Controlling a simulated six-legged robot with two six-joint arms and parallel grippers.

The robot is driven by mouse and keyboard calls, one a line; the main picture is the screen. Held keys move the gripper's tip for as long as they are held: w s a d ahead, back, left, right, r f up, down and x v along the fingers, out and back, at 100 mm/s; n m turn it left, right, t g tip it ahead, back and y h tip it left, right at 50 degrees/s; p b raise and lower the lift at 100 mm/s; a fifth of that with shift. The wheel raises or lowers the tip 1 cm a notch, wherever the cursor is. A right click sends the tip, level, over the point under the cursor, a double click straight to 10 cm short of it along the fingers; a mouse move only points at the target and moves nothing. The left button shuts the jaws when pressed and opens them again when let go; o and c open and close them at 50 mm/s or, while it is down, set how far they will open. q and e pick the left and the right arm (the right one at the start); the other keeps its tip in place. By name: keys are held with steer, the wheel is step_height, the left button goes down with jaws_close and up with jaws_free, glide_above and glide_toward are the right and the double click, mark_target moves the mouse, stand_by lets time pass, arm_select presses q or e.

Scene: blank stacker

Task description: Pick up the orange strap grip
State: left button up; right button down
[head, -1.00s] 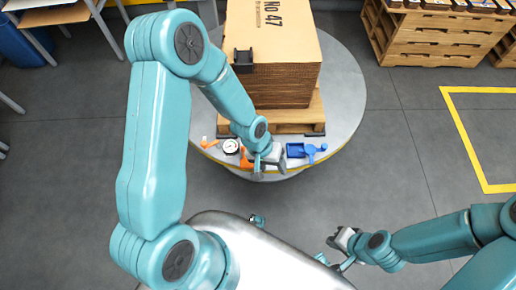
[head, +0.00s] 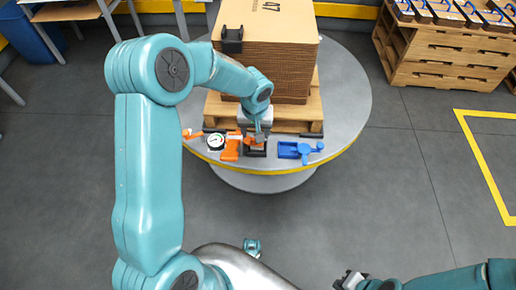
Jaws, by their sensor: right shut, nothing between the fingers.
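On the front of the round grey table, an orange tool (head: 232,147) lies just left of my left gripper. A second orange piece (head: 256,145) shows under the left gripper, on or beside something dark. I cannot tell which of these is the strap grip. My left gripper (head: 258,136) points down over the second orange piece. Its fingers are small and partly merged with that piece, so their opening and any contact are unclear. My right gripper (head: 345,281) is shut and empty, low at the bottom edge, far from the table.
The round table (head: 347,105) carries a wooden pallet (head: 290,117) with a cardboard stack (head: 275,60) behind the tools. A white round gauge (head: 215,141), a small orange item (head: 190,134) and a blue tool (head: 300,150) lie nearby.

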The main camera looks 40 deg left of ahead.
arm_select(q)
steer(key=f, duration=0.2)
steer(key=f+b, duration=0.1)
steer(key=f, duration=0.1)
steer(key=f+b, duration=0.1)
steer(key=f, duration=0.1)
steer(key=shift+w, duration=0.35)
steer(key=shift+r, duration=0.15)
steer(key=c, duration=0.9)
